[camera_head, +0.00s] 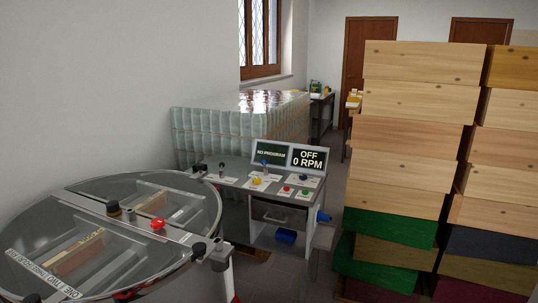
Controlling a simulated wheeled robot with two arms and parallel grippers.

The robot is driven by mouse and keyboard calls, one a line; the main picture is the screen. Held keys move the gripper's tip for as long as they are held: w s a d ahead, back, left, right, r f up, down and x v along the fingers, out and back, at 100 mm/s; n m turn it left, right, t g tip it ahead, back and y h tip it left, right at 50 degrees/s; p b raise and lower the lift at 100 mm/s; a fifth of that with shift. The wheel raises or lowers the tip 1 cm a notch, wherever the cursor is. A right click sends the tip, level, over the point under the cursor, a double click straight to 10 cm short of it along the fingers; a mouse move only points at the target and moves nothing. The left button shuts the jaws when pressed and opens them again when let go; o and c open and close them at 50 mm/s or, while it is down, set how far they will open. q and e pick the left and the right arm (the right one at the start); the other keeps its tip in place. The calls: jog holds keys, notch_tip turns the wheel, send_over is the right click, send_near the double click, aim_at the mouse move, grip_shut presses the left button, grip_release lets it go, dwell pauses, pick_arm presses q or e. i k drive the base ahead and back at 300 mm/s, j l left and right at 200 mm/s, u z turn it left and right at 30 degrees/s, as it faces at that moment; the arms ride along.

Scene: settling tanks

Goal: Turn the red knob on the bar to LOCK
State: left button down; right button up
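A small red knob (157,223) sits on top of the grey bar (180,236) that crosses the round drum at the lower left. The knob's pointer direction and any LOCK mark are too small to read. A dark fitting (218,250) is at the bar's right end, by the drum rim. Neither of my grippers is in view.
A control desk (232,172) behind the drum has coloured buttons and displays reading "NO PROGRAM" and "OFF 0 RPM" (309,158). Stacked wooden boxes (410,135) fill the right side. Wrapped jars (240,118) stand behind the desk. Some floor shows between desk and boxes.

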aim_at(157, 223)
jog(key=i+l, duration=0.45)
jog(key=i, duration=0.15)
jog(key=i+l+u, duration=0.15)
jog(key=u, duration=0.3)
jog(key=i+l+u, duration=0.25)
jog(key=u, duration=0.15)
jog(key=i+l+u, duration=0.1)
jog(key=l+u, duration=0.35)
jog(key=j+u, duration=0.1)
jog(key=u, duration=0.35)
